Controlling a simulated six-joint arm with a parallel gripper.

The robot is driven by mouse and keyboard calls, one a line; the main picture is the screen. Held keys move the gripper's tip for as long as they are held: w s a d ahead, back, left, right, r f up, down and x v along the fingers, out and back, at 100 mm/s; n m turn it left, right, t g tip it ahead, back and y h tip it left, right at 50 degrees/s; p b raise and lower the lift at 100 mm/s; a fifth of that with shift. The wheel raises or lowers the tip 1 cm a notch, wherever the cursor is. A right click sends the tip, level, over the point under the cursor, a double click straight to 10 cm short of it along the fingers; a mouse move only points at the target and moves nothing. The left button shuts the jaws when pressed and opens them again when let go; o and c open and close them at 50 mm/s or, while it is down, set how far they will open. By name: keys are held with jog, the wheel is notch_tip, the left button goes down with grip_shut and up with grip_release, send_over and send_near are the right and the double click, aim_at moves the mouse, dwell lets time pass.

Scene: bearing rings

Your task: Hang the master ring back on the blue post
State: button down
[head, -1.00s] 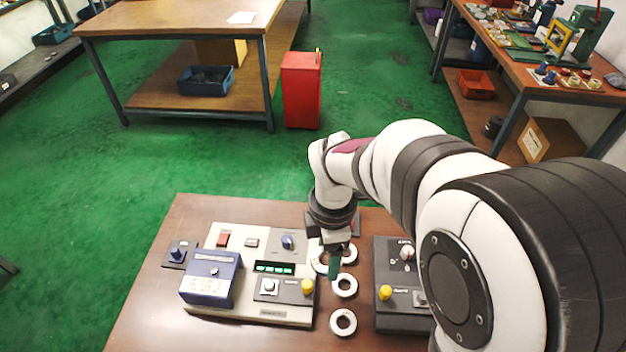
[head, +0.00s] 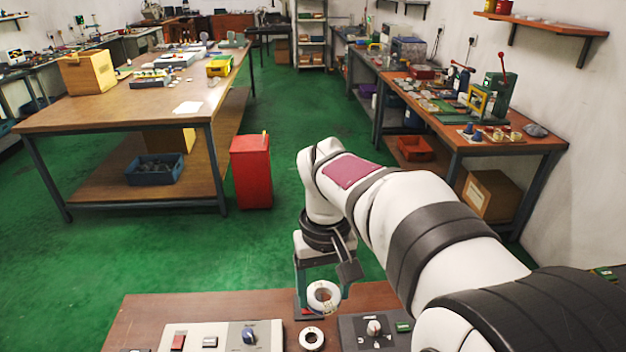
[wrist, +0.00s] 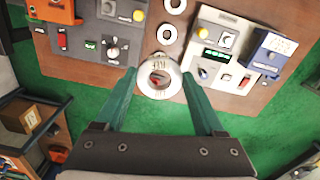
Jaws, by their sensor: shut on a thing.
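My gripper (head: 323,287) is shut on a pale metal ring (head: 323,298) with a round open hole. The ring is above the back edge of the brown table. In the wrist view, the ring (wrist: 159,82) sits between the tips of the two green fingers, its face towards the camera. A blue knob (head: 249,333) stands on the beige panel to the left. Small blue uprights (head: 470,128) stand on a board on the right bench; I cannot tell which blue thing is the post.
Another pale ring (head: 312,338) lies on the brown table (head: 150,310), between the beige panel (head: 215,338) and a dark panel (head: 355,335). Beyond are green floor, a red bin (head: 251,172) and a wooden bench (head: 110,110).

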jog(key=s+a+f+n, duration=0.1)
jog(key=a+f+n, duration=0.1)
jog(key=a+f, duration=0.2)
jog(key=s+a+f+n, duration=0.1)
jog(key=s+a+f, duration=0.1)
jog(key=a+f, duration=0.2)
jog(key=s+a+f+n, duration=0.2)
jog(key=a+f, duration=0.2)
jog(key=a, duration=0.5)
jog(key=shift+a+f+n, duration=0.1)
jog(key=shift+f+n, duration=0.2)
jog(key=shift+f, duration=0.05)
notch_tip(320, 180, down, 3)
jog(key=shift+s+a+r, duration=0.1)
jog(key=shift+f, duration=0.65)
jog(key=shift+f, duration=0.1)
jog(key=shift+f, duration=0.9)
jog(key=shift+f, duration=0.35)
jog(key=shift+f, duration=0.3)
